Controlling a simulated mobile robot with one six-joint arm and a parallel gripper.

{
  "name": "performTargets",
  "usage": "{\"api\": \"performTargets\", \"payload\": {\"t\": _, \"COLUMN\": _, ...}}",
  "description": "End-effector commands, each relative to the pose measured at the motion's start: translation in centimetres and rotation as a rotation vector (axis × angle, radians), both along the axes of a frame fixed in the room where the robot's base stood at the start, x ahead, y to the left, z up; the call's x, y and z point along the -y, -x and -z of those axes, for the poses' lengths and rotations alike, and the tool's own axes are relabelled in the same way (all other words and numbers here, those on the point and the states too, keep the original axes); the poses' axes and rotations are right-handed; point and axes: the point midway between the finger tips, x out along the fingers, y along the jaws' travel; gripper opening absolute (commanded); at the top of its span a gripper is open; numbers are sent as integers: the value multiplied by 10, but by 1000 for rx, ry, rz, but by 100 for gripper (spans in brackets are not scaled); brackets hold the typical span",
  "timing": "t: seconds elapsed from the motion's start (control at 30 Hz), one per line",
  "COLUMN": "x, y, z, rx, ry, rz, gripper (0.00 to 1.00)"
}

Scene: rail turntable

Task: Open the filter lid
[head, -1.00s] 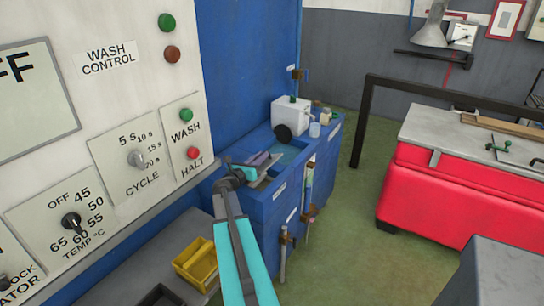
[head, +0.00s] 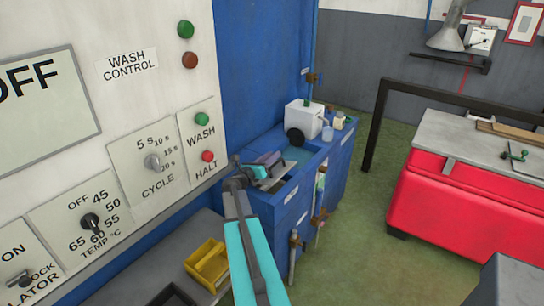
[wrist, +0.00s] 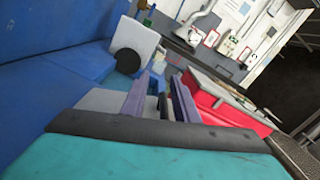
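I cannot pick out a part that is clearly the filter lid. A white boxy unit (head: 304,119) with a black round part (head: 295,137) on its front stands on the blue cabinet (head: 292,212); it also shows in the wrist view (wrist: 133,42). My gripper (head: 270,160) is over the near end of the cabinet, short of the white unit and apart from it. In the wrist view its two purple fingers (wrist: 161,100) stand apart with a gap between them and nothing clearly held.
The wash control panel (head: 100,130) with knobs and buttons fills the left. A red bench (head: 470,205) and a black frame (head: 377,125) stand to the right, with green floor between.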

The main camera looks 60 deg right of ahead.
Motion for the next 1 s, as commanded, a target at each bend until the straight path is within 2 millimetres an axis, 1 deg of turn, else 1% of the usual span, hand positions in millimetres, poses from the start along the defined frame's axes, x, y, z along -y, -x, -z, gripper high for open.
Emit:
{"api": "performTargets", "payload": {"t": 0.3, "x": -1, "y": -1, "z": 1, "rx": -2, "ry": -1, "rz": -3, "gripper": 29}}
{"api": "performTargets", "payload": {"t": 0.47, "x": -1, "y": -1, "z": -2, "rx": -2, "ry": -1, "rz": -2, "gripper": 29}}
{"api": "performTargets", "payload": {"t": 0.67, "x": -1, "y": 0, "z": -13, "rx": 0, "ry": 0, "rz": -2, "gripper": 29}}
{"api": "performTargets", "payload": {"t": 0.87, "x": -1, "y": 1, "z": -33, "rx": 1, "ry": 1, "rz": -1, "gripper": 29}}
{"api": "performTargets", "payload": {"t": 0.9, "x": -2, "y": 2, "z": -36, "rx": 1, "ry": 1, "rz": -1, "gripper": 29}}
{"api": "performTargets", "payload": {"t": 1.0, "x": -11, "y": 8, "z": -35, "rx": -1, "ry": 0, "rz": -1, "gripper": 29}}
